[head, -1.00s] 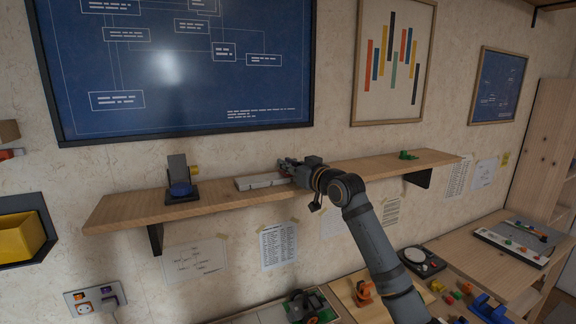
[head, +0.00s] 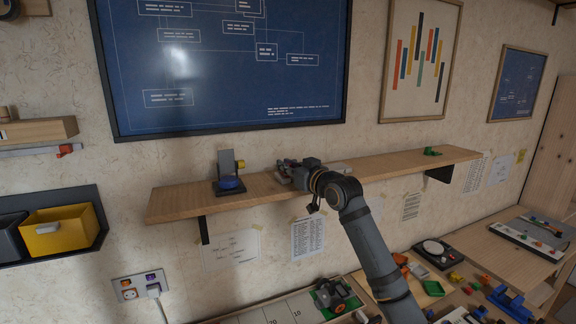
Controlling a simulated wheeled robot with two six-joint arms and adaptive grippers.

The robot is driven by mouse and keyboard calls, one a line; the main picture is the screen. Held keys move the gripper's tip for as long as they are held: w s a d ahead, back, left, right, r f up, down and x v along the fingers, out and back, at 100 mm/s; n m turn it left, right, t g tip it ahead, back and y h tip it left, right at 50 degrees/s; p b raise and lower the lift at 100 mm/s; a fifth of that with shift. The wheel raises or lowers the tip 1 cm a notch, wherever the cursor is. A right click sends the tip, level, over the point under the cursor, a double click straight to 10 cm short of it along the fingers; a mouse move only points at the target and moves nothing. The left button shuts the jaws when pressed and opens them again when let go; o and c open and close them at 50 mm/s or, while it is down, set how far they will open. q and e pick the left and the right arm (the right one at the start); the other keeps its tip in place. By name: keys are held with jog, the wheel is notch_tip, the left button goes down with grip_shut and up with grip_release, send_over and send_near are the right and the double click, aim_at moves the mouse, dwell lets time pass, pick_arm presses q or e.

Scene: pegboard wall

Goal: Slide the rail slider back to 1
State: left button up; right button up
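A pale grey rail (head: 342,168) lies along the wooden shelf (head: 190,202). My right gripper (head: 286,170) is at the rail's left end, low over the shelf. The gripper and wrist cover most of the rail, and only its right part shows behind them. The slider and any number marks on the rail are hidden or too small to make out. The fingers are small and partly covered, so I cannot tell whether they are closed on the slider. My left gripper is not in view.
A dark stand with a blue round base (head: 230,184) stands on the shelf just left of my gripper. A small green object (head: 432,151) is at the shelf's right end. A wall bar with a red tab (head: 66,149) and a yellow bin (head: 60,230) are at left.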

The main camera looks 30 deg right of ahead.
jog(key=shift+o, duration=1.2)
jog(key=shift+a, duration=0.15)
jog(key=shift+o, duration=0.8)
jog(key=shift+s+a, duration=0.1)
jog(key=shift+s, duration=0.05)
jog(key=shift+r, duration=0.15)
jog(key=shift+s+d, duration=0.2)
jog(key=shift+d, duration=0.1)
jog(key=s, duration=0.6)
jog(key=shift+s+d, duration=0.25)
jog(key=shift+d, duration=0.15)
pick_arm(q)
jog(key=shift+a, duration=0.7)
pick_arm(e)
jog(key=shift+s+a, duration=0.15)
jog(key=shift+s, duration=0.1)
